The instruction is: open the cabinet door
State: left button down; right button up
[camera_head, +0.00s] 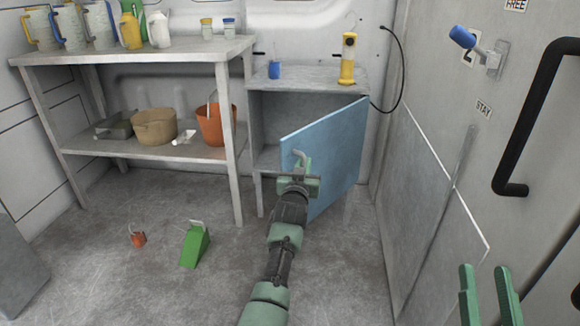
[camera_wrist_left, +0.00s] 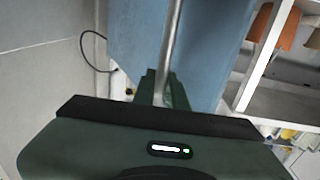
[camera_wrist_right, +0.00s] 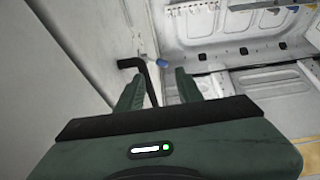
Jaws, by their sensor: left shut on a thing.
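The cabinet (camera_head: 252,115) is a grey metal unit with a blue door (camera_head: 335,150). The door stands part open, swung out on its right side, and the dark inside shows behind it. My left gripper (camera_head: 298,178) is shut on the door's metal handle (camera_head: 300,158) near the door's free edge. In the left wrist view the handle bar (camera_wrist_left: 173,40) runs down between the fingers (camera_wrist_left: 163,88). My right gripper (camera_head: 485,270) is open and empty at the lower right, away from the cabinet.
A shelf table (camera_head: 150,52) with jugs on top and an orange bucket (camera_head: 215,125) below stands left of the cabinet. A yellow tool (camera_head: 348,60) stands on the cabinet. A green wedge (camera_head: 195,245) lies on the floor. A black grab handle (camera_head: 530,110) is on the right-hand wall.

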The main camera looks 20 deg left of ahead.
pick_arm(q)
jog(key=shift+d+r, duration=0.2)
pick_arm(e)
jog(key=shift+s+r, duration=0.1)
jog(key=shift+r, duration=0.05)
pick_arm(q)
jog(key=c, duration=1.5)
grip_release()
jog(key=shift+w+d, duration=0.1)
jog(key=shift+o, duration=0.2)
jog(key=shift+f, duration=0.15)
jog(key=shift+f, duration=0.1)
